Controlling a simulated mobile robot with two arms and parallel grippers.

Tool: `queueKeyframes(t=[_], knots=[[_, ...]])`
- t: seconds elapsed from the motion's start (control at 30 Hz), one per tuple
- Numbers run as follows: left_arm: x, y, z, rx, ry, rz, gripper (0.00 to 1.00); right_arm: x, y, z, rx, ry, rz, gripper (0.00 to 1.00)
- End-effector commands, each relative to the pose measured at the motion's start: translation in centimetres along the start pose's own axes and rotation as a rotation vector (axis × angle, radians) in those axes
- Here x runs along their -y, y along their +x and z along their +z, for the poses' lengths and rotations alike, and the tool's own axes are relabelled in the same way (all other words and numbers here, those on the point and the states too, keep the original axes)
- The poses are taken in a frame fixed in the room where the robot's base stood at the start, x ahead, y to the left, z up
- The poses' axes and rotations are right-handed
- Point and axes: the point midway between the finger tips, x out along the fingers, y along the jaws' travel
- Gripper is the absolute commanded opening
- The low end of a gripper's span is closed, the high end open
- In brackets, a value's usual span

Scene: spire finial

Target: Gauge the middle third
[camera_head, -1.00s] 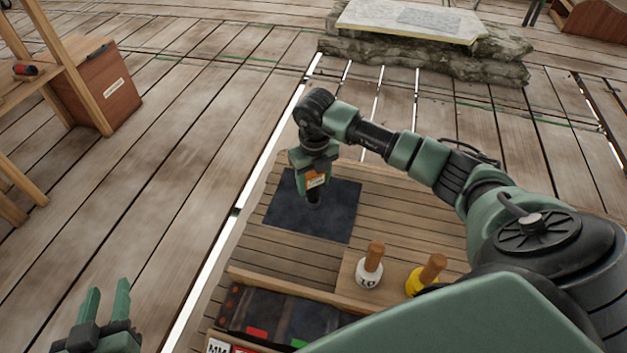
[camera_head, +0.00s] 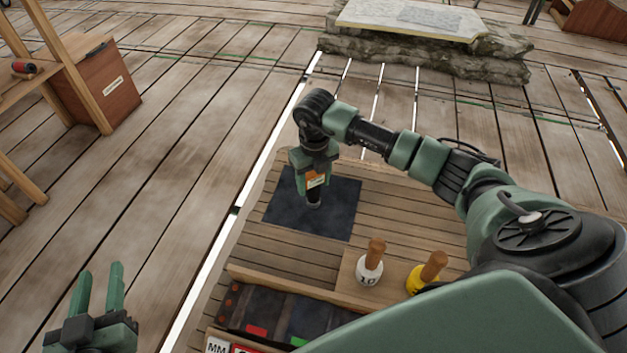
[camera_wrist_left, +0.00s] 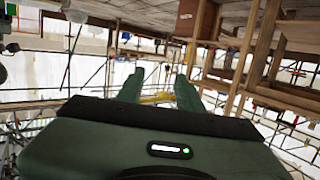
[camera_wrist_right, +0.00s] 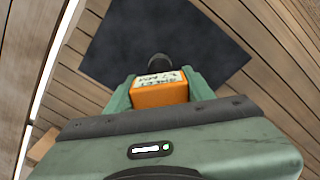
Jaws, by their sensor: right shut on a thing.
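A dark square sheet (camera_head: 340,212) lies flat on the plank bench; it also shows in the right wrist view (camera_wrist_right: 215,52). My right gripper (camera_head: 315,182) is over the sheet, shut on an orange gauge (camera_wrist_right: 160,93) with a pale lettered label. The gauge's dark round nose (camera_head: 314,198) points down at the sheet, near its middle from left to right. I cannot tell whether the nose touches the sheet. My left gripper (camera_head: 100,268) is open and empty, off to the left of the bench; its spread fingers show in the left wrist view (camera_wrist_left: 158,88).
A wooden-handled white stamp (camera_head: 369,268) and a yellow one (camera_head: 425,275) stand on the bench's near right. A dark tray (camera_head: 270,308) with red and green patches lies in front. A stone block (camera_head: 425,45) stands at the back.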

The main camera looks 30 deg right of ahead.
Motion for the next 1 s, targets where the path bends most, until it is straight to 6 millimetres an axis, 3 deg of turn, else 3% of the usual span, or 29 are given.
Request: queueKeyframes(t=[0.4, 1.0], knots=[[-0.3, 0.1, -1.2, -0.058, -0.002, 0.005, 0.36, 0.0, 0.3, 0.0, 0.001, 0.0, 0.0, 0.0], [-0.2, 0.1, -0.8, -0.038, -0.001, 0.003, 0.36, 0.0, 0.3, 0.0, 0.001, 0.0, 0.0, 0.0]])
